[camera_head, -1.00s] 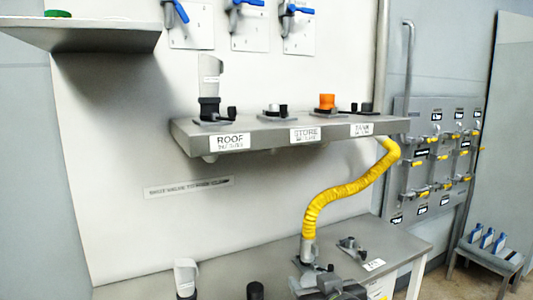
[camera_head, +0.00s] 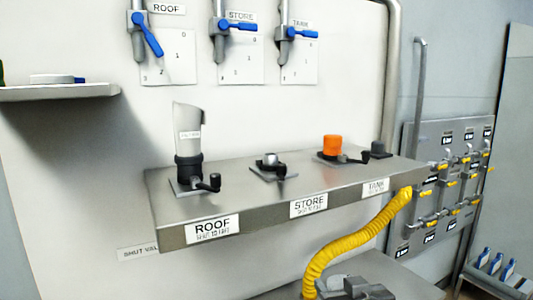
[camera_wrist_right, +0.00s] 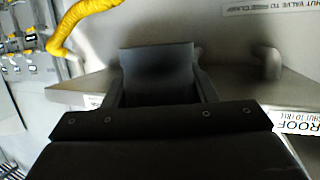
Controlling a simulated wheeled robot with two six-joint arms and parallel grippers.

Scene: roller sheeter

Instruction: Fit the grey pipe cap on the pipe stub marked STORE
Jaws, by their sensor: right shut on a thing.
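My right gripper (camera_head: 355,290) is at the bottom edge of the head view, in front of and below the shelf. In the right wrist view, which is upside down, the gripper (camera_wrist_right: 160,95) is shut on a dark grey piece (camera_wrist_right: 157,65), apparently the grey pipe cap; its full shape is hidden. The STORE stub (camera_head: 270,159) is a short grey pipe on a plate on the shelf, uncapped, with a dark clamp lever (camera_head: 281,172) beside it. The STORE label (camera_head: 309,205) is on the shelf's front edge. My left gripper is not in view.
On the shelf (camera_head: 240,200), the ROOF stub (camera_head: 188,165) carries a pale upright piece at left. An orange cap (camera_head: 332,147) and a dark cylinder (camera_head: 378,149) stand right of STORE. A yellow hose (camera_head: 350,238) hangs at right. Blue-handled valves (camera_head: 148,35) are above.

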